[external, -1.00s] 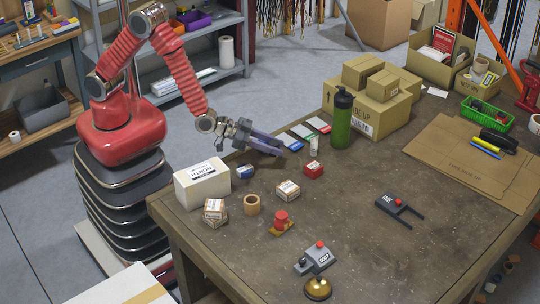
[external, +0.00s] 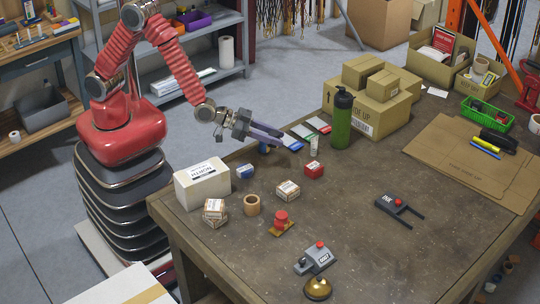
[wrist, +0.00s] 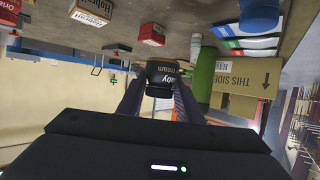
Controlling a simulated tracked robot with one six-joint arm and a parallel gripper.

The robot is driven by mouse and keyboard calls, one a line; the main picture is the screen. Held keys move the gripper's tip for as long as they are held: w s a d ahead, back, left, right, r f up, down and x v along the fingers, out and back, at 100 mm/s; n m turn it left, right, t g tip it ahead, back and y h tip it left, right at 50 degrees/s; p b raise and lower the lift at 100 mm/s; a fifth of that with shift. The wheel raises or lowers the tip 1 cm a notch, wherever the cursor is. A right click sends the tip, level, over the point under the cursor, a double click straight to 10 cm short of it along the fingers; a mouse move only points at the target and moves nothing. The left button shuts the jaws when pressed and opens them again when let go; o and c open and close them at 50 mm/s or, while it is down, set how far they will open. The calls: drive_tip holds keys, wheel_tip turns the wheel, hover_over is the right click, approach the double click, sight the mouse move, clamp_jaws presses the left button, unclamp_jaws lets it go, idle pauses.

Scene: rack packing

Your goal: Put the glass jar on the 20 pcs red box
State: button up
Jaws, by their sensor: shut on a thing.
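My gripper (external: 281,143) is shut on the glass jar, which looks dark with a dark lid and a pale-lettered label. In the wrist view the jar (wrist: 161,78) sits between my two fingertips (wrist: 160,86). In the external view the gripper and jar are above the table's far left part, and the jar is mostly hidden by the fingers. The small red box (external: 313,169) with a white label rests on the table to the right and nearer the camera than the gripper. It also shows in the wrist view (wrist: 152,34), apart from the jar; its count is not readable.
A green bottle (external: 342,122), a small white bottle (external: 314,146) and flat coloured packs (external: 318,124) stand near the gripper. A blue box (external: 245,171), a brown-white box (external: 288,190) and a white carton (external: 202,183) lie nearer.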

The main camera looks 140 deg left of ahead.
drive_tip(key=shift+s+a+f, duration=0.1)
drive_tip(key=shift+a+f, duration=0.05)
drive_tip(key=shift+f, duration=0.25)
drive_tip(key=w+a+r, duration=0.2)
drive_tip(key=w+a, duration=0.4)
drive_tip(key=w, duration=0.1)
wheel_tip(320, 180, up, 3)
hover_over(314, 166)
drive_tip(key=shift+a, duration=0.1)
wheel_tip(314, 166, down, 6)
drive_tip(key=shift+f, duration=0.15)
idle(0.3)
